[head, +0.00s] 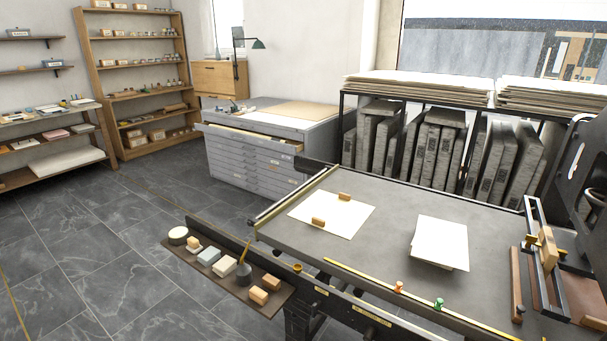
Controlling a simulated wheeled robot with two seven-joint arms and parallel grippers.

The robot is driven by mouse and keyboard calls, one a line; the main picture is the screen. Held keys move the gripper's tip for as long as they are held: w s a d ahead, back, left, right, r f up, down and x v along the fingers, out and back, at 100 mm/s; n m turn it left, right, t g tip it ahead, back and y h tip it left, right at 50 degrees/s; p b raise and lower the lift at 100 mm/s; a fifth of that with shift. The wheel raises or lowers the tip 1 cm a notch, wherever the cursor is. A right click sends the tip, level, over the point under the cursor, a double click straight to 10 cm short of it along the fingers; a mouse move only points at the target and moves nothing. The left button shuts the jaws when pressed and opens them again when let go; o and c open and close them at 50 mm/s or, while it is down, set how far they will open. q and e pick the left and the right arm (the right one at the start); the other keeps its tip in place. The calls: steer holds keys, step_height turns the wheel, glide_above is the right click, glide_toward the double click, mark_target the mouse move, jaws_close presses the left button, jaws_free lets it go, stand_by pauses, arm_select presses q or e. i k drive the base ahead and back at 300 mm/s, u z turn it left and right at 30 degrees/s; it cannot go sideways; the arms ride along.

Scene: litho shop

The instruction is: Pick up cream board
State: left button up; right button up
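Two pale pieces that could be the cream board lie on the dark grey press bed (385,215). One is a flat cream sheet (345,222) on the left, with a wooden block (344,197) on its far edge and another wooden block (318,222) on its near edge. The other is a small stack of off-white sheets or boards (441,240) to the right, its lower pieces showing slightly askew at the near edge. I cannot tell which is the cream board. Neither of my grippers shows in the head view.
A side shelf (222,284) with small blocks and a pot projects from the bed's near left. A black press frame with a wooden-handled part (547,248) stands at the right end. Grey stones (433,148) stand in a rack behind. Floor is open at left.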

mark_target(340, 215)
steer(key=z, duration=0.1)
steer(key=k, duration=0.5)
steer(key=u, duration=1.1)
steer(key=i, duration=1.55)
steer(key=z, duration=0.75)
steer(key=i, duration=0.55)
steer(key=z, duration=0.65)
